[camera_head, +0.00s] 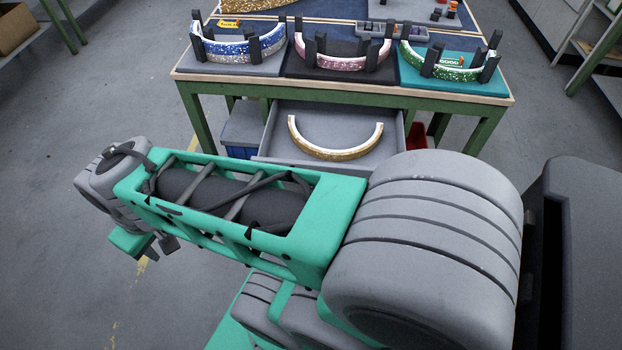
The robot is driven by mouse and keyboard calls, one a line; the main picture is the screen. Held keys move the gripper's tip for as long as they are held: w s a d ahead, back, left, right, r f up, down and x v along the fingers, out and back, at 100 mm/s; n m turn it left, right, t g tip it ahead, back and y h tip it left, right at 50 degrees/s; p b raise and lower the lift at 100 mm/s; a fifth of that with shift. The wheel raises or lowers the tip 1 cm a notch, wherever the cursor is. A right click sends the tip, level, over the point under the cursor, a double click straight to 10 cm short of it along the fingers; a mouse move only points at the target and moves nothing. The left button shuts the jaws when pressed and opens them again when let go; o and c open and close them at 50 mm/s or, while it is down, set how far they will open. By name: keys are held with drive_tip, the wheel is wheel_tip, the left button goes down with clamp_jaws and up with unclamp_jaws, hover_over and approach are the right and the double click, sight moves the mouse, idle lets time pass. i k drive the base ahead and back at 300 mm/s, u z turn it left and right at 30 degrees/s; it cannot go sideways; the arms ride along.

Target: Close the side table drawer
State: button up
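The side table (340,92) has a green frame and a wood-edged top, and stands beyond my arm. Its grey drawer (272,136) is pulled out toward me below the top. A gold glitter arc (335,153) lies inside the drawer. My arm covers much of the drawer's front, so its handle is hidden. My gripper (142,246) hangs at the left, pointing down, to the left of the drawer and apart from it. Its fingers are small and partly hidden, so I cannot tell whether they are open.
Blue (236,50), pink (340,62) and green (440,70) glitter arcs stand in dark holders on the tabletop. A blue bin (240,130) sits under the table's left side, and a red one (417,135) at the right.

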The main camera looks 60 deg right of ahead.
sight(329, 126)
drive_tip(key=z, duration=2)
drive_tip(key=k, duration=0.35)
drive_tip(key=u, duration=0.9)
drive_tip(key=k, duration=1)
drive_tip(key=u, duration=0.85)
drive_tip(key=i, duration=1)
drive_tip(key=z, duration=0.9)
drive_tip(key=i, duration=0.7)
drive_tip(key=z, duration=1.15)
drive_tip(key=i, duration=0.2)
drive_tip(key=z, duration=0.1)
